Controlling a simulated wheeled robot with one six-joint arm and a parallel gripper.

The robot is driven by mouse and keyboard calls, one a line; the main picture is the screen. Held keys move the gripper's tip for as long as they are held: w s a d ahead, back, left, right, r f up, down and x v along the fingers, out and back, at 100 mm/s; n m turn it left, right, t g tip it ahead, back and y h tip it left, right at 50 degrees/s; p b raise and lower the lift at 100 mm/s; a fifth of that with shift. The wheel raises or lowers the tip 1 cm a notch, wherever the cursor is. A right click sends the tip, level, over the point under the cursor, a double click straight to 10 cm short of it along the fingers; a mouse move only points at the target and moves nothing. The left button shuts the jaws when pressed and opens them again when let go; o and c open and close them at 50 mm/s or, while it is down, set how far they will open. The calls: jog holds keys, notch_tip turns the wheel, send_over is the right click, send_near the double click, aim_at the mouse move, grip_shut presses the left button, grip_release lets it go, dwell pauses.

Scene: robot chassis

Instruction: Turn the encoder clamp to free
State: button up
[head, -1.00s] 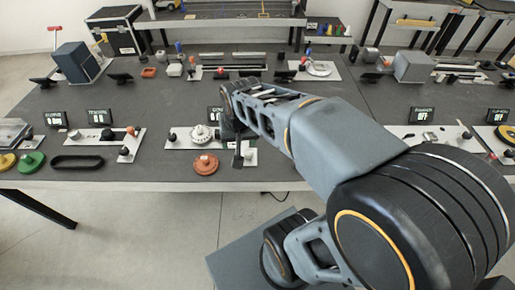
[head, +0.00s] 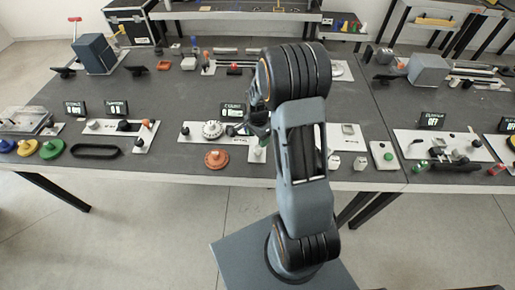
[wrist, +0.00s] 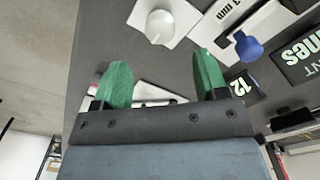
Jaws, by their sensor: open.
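In the head view, a pale plate (head: 190,138) at the table's front edge carries a white notched dial (head: 212,129) and a black knob (head: 185,130), with a small lit display (head: 233,110) behind. I cannot tell which part is the encoder clamp; my arm covers the plate's right end. In the wrist view, my gripper (wrist: 162,80) has two green fingers spread wide with nothing between them. Beyond the fingers are a round white knob (wrist: 160,26) on a white plate and a blue knob (wrist: 248,47) near printed displays. The gripper is apart from both knobs.
An orange knob (head: 216,159) stands in front of the dial plate. A plate with a green button (head: 384,155) lies right of my arm. Bare dark tabletop (head: 150,90) lies behind the front row.

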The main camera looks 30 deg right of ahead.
aim_at(258, 148)
notch_tip(258, 148, down, 8)
jog(key=shift+f+p, duration=0.1)
jog(key=shift+p, duration=0.25)
jog(key=shift+c, duration=0.5)
jog(key=c, duration=0.8)
jog(key=shift+c, duration=0.2)
